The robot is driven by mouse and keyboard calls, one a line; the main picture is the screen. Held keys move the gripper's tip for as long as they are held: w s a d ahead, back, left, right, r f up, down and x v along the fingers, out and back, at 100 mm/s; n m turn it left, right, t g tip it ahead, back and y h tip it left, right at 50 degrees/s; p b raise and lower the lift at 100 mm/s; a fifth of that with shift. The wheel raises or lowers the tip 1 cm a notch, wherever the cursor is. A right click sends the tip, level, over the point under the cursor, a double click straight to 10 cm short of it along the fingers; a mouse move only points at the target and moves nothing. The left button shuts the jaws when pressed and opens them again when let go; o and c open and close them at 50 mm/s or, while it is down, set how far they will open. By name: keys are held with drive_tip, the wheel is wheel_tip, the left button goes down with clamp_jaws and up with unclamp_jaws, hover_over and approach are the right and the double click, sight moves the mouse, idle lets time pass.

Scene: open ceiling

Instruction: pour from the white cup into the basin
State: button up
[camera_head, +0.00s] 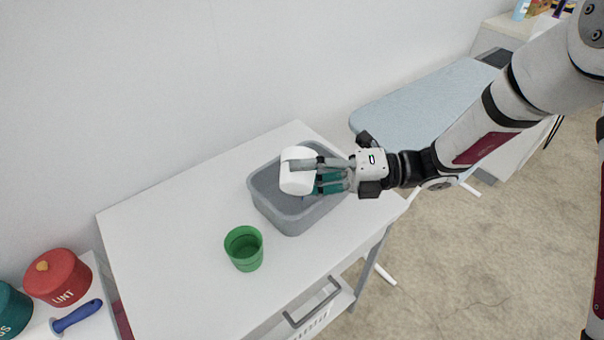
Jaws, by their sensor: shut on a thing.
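I cannot make out any contents or stream clearly.
A green cup (244,250) stands upright on the table, front left of the basin. A red LINT canister (57,276) and a blue-handled tool (77,316) are at lower left. An ironing board (426,102) is behind my arm. The table's left part is clear.

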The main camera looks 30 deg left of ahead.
drive_tip(key=shift+w+a+r+m+b, duration=0.15)
drive_tip(key=shift+w+m+b, duration=0.05)
drive_tip(key=shift+w+m, duration=0.2)
drive_tip(key=shift+w+a+r+m+b, duration=0.15)
drive_tip(key=shift+w+m+b, duration=0.1)
drive_tip(key=shift+m, duration=0.15)
idle(0.4)
drive_tip(key=shift+w+f+m+p, duration=0.25)
drive_tip(key=shift+f+m+p, duration=0.1)
drive_tip(key=shift+m+p, duration=0.5)
idle(0.7)
drive_tip(key=shift+s+r+n+b, duration=0.3)
drive_tip(key=shift+n+b, duration=0.65)
drive_tip(key=shift+b, duration=0.25)
drive_tip(key=shift+s+d+f+n+p, duration=0.1)
drive_tip(key=shift+s+d+n+p, duration=0.1)
drive_tip(key=shift+s+n+p, duration=0.35)
